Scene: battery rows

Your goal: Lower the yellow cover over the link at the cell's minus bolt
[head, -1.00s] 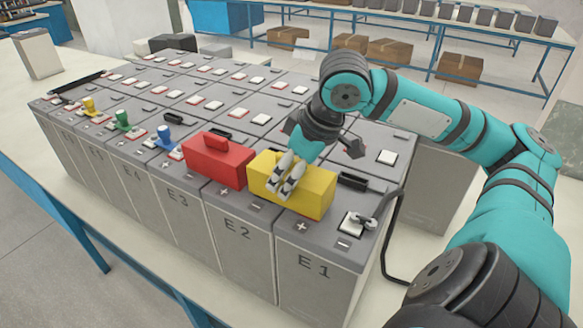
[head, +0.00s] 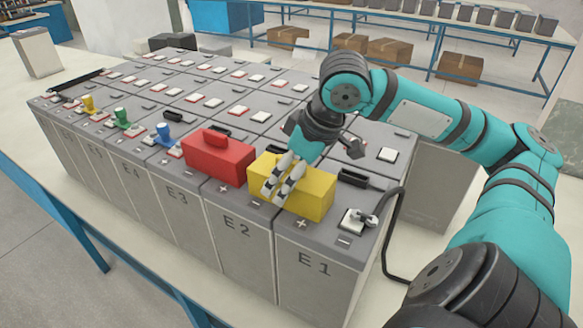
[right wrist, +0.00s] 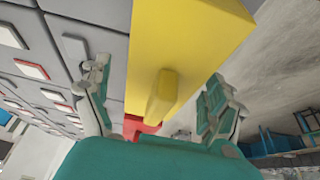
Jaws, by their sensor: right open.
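The yellow cover (head: 312,193) is a box with a top handle. It sits level at the front edge of the row, across the seam between cells E2 (head: 238,245) and E1 (head: 318,275). It lies between E2's minus mark (head: 253,201) and E1's plus mark (head: 302,224). The link and bolts under it are hidden. My right gripper (head: 274,197) is open over the cover. In the right wrist view, its fingers (right wrist: 158,100) stand apart on either side of the yellow handle (right wrist: 161,98), with gaps visible. My left gripper is not in view.
A red cover (head: 218,165) stands close left of the yellow one. Blue (head: 164,134), green (head: 122,118) and yellow (head: 89,104) pieces stand farther left. A black cable (head: 390,235) runs from E1's right terminal (head: 352,220) down the right side.

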